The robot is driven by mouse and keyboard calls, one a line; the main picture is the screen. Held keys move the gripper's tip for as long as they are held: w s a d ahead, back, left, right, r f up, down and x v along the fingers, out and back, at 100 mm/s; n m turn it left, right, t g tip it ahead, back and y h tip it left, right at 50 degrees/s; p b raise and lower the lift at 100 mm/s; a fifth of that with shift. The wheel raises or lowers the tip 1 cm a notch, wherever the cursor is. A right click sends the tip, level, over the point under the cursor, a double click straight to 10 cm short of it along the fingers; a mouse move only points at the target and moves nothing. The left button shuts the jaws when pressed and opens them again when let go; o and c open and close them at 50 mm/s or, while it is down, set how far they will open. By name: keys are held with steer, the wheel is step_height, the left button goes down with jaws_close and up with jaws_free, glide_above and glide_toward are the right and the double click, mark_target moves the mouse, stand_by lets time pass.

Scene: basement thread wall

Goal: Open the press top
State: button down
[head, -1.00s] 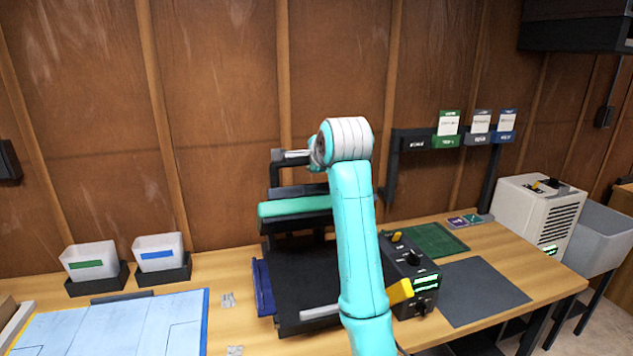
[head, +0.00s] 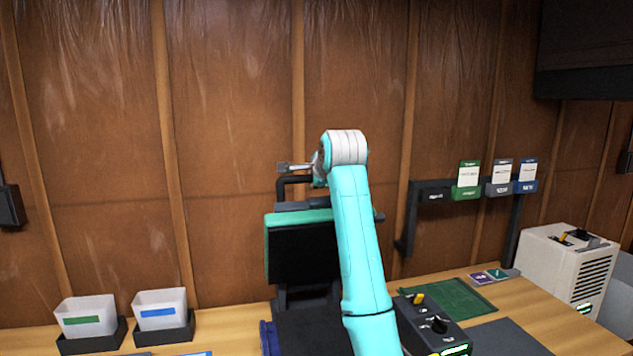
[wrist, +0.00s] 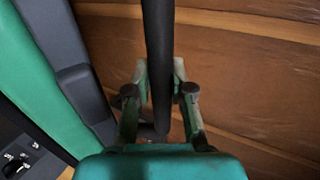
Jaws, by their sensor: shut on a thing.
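The press stands on the workbench behind my arm. Its top (head: 298,254) is raised and tilted up steeply, with its dark underside facing me and a green edge (head: 297,217) along the upper side. The black lower bed (head: 303,332) lies below it, partly cut off by the frame. A black handle bar (head: 281,187) rises above the top. In the wrist view my gripper (wrist: 163,80) is shut around this dark bar, one finger on each side. The top's green and grey side shows at left there. In the head view my arm hides part of the press and the grip.
A control box (head: 432,324) with knobs stands right of the press, by a green mat (head: 450,299). Two white bins (head: 87,315) stand at left. A wall rack (head: 432,187) with cards hangs at right. The wooden wall (head: 230,220) is close behind.

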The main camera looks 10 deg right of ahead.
steer(key=c, duration=1)
jaws_free()
steer(key=v, duration=1.2)
steer(key=shift+s, duration=0.1)
